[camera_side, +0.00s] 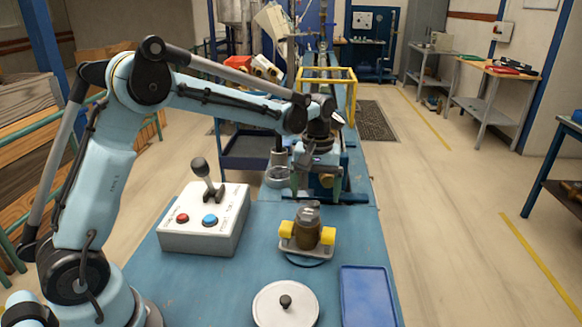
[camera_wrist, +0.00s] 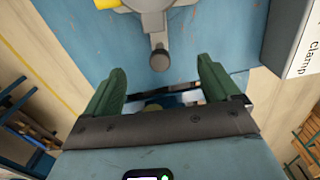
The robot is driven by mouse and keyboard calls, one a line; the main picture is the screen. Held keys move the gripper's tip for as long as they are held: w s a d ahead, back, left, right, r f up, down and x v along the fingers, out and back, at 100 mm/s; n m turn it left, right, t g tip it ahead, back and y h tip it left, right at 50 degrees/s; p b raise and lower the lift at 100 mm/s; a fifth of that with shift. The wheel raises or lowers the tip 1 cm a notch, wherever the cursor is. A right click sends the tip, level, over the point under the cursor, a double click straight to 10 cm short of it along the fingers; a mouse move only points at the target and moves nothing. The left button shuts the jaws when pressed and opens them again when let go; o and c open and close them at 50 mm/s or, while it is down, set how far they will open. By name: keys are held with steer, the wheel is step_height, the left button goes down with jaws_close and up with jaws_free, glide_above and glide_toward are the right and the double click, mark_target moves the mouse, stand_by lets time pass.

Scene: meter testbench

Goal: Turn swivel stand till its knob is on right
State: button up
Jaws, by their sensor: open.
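The swivel stand is a grey plate (camera_side: 296,247) on a round blue base, carrying a brown body and yellow blocks (camera_side: 328,236). Its rounded grey knob (camera_wrist: 159,60) shows in the wrist view at the end of a short grey arm, pointing toward my gripper. In the side view the knob seems to be at the back of the stand, partly hidden by the brown body. My gripper (camera_side: 317,188) is behind the stand with its green fingers pointing down. In the wrist view the fingers (camera_wrist: 162,85) are wide apart and empty, with the knob beyond them.
A white control box (camera_side: 203,220) with a lever and red and blue buttons stands left of the stand. A pale disc with a dark knob (camera_side: 285,301) and a blue tray (camera_side: 368,297) lie in front. A dark blue device stands behind my gripper.

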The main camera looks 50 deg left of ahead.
steer(key=shift+f, duration=0.25)
steer(key=shift+f, duration=0.3)
steer(key=shift+f, duration=0.5)
steer(key=c, duration=0.4)
steer(key=shift+c, duration=0.2)
